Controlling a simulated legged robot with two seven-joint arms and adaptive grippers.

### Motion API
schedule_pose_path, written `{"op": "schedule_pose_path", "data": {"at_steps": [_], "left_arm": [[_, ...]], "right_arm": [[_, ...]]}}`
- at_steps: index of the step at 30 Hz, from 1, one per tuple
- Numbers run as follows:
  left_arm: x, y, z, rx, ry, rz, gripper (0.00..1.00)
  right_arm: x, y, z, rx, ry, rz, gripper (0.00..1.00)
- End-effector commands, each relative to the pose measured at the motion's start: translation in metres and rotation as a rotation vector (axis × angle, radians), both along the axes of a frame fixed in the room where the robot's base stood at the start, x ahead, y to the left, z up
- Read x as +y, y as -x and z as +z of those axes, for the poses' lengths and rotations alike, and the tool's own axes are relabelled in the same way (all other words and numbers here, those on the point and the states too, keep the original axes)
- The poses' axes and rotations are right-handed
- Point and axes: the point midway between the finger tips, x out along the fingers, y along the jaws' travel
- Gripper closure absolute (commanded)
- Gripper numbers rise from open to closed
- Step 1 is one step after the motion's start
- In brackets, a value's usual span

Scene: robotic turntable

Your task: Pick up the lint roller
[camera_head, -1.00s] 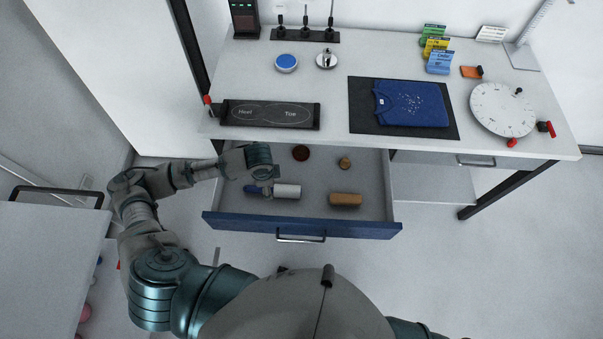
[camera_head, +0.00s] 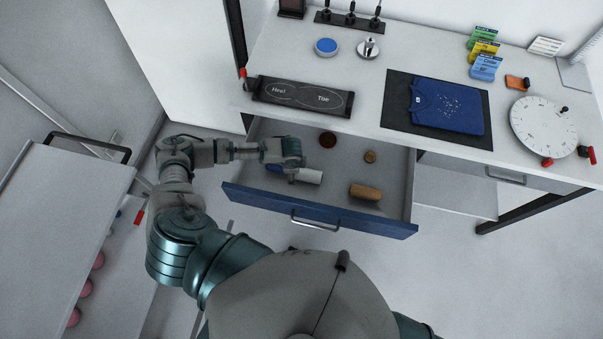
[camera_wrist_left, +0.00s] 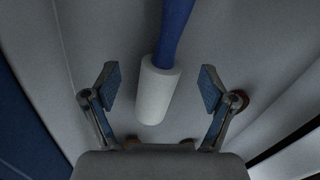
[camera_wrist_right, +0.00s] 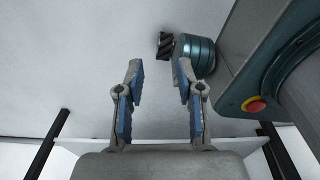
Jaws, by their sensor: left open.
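The lint roller, a white cylinder (camera_head: 309,176) with a blue handle, lies in the open drawer. In the head view my left gripper (camera_head: 290,172) is over the drawer and hides part of the handle. In the left wrist view the white roller (camera_wrist_left: 156,92) and blue handle (camera_wrist_left: 174,30) show between my open left fingers (camera_wrist_left: 158,88), with gaps on both sides. Whether the fingers are at its height I cannot tell. My right gripper (camera_wrist_right: 161,85) is open and empty in its wrist view, away from the drawer.
The blue-fronted drawer (camera_head: 340,215) also holds a wooden brush-like object (camera_head: 364,191), a dark round item (camera_head: 327,140) and a small brown item (camera_head: 370,157). The table above carries a folded blue shirt (camera_head: 447,106), a foot-sizing board (camera_head: 302,96) and a white dial (camera_head: 543,127).

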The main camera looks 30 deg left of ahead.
Motion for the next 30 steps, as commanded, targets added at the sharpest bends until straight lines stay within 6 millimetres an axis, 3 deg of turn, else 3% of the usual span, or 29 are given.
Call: {"op": "schedule_pose_path", "data": {"at_steps": [6, 15, 24, 30], "left_arm": [[0.002, -0.008, -0.032, 0.002, 0.001, -0.001, 0.16], [0.007, -0.008, -0.037, 0.0, 0.005, -0.001, 0.19], [0.005, -0.009, -0.037, 0.001, 0.004, 0.0, 0.94], [0.003, -0.009, -0.036, 0.0, 0.001, -0.001, 0.97]], "right_arm": [[0.0, 0.001, -0.001, 0.001, -0.001, 0.0, 0.63], [-0.007, 0.001, -0.001, 0.001, 0.008, 0.001, 0.63], [-0.002, 0.001, -0.001, 0.002, 0.002, 0.0, 0.63], [0.004, 0.001, -0.002, 0.001, -0.004, -0.003, 0.63]]}}
